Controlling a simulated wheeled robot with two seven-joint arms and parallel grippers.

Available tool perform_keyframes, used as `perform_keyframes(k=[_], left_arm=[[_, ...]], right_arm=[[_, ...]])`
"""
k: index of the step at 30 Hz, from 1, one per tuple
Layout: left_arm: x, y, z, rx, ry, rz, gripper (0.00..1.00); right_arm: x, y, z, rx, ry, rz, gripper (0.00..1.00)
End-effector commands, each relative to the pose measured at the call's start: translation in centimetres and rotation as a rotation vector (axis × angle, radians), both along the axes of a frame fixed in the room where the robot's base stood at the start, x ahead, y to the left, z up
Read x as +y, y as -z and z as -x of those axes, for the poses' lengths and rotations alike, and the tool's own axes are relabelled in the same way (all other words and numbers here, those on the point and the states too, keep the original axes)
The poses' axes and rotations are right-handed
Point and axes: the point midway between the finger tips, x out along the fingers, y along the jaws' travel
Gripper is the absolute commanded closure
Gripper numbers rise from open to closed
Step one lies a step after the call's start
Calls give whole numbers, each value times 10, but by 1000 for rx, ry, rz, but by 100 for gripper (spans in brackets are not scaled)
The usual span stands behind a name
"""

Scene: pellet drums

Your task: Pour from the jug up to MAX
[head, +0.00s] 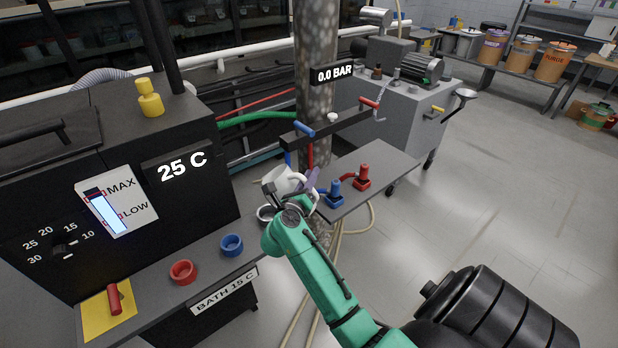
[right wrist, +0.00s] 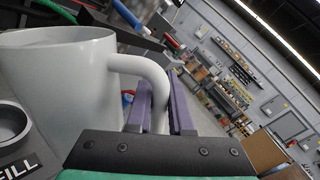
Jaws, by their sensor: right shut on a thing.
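The white jug (head: 283,181) is near the front end of the black machine's shelf. My right gripper (head: 311,182) is shut on its handle, with the purple fingers (right wrist: 168,105) on either side of the handle in the right wrist view. A round filler opening (head: 266,213) lies just below the jug, beside a FILL label (right wrist: 18,166) in the right wrist view. The level gauge (head: 112,208) shows a pale column ending close below its MAX mark. My left gripper is out of view.
The shelf (head: 215,270) carries a blue ring (head: 231,245), a red ring (head: 183,271) and a red handle (head: 115,299). A side table with blue (head: 334,194) and red (head: 363,178) fittings and a pillar (head: 316,60) stand close beyond the jug. Open floor lies right.

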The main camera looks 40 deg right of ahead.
Motion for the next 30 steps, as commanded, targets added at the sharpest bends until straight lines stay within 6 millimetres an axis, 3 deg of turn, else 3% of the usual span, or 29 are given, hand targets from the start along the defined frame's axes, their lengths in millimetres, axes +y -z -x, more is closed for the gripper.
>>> perform_keyframes(k=[1,10,30], left_arm=[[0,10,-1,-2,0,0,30],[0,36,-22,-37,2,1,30],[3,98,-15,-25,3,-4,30]], right_arm=[[-1,5,0,-27,0,-11,100],[-2,14,2,-153,0,-93,100],[1,45,-1,-421,1,-265,100]])
